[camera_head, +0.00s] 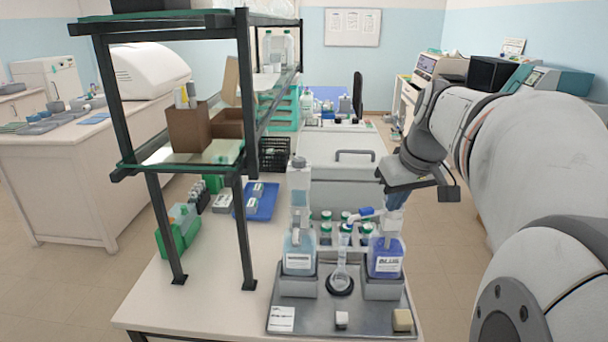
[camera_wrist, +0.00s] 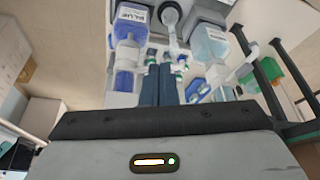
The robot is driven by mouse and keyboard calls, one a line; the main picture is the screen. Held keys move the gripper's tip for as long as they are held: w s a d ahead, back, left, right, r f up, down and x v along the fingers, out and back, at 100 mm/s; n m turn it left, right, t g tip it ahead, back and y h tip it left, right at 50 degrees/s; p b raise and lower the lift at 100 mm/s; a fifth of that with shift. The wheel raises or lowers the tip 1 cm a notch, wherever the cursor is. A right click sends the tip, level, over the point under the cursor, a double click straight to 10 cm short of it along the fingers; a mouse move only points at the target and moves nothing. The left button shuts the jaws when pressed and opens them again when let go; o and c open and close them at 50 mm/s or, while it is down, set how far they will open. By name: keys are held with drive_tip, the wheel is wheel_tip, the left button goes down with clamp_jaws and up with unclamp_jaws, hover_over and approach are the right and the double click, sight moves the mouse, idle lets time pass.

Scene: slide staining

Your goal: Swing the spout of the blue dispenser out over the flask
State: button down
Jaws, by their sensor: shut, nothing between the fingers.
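The blue dispenser (camera_head: 386,255) is a bottle of blue liquid labelled BLUE, on the right of the steel tray. Its blue spout (camera_head: 366,211) points left in the head view, and its white-tipped end appears near or above the flask's mouth. The clear flask (camera_head: 341,272) sits in a black ring between the two dispensers. In the wrist view the blue dispenser (camera_wrist: 131,28) is upper left and the flask (camera_wrist: 171,20) beside it. My gripper (camera_wrist: 159,68) is shut and empty near the spout; contact cannot be told. In the head view its fingertips are hard to make out.
A pale-blue dispenser (camera_head: 299,250) stands left of the flask. The steel tray (camera_head: 310,315) carries small blocks and a card in front. Green-capped bottles (camera_head: 326,233) stand behind. A dark shelf frame (camera_head: 245,150) rises at the left.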

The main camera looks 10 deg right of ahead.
sight(367, 216)
drive_tip(key=w+f+p, duration=0.2)
drive_tip(key=w+f, duration=0.4)
drive_tip(key=f, duration=0.1)
drive_tip(key=shift+w+a, duration=0.25)
drive_tip(key=shift+w, duration=0.15)
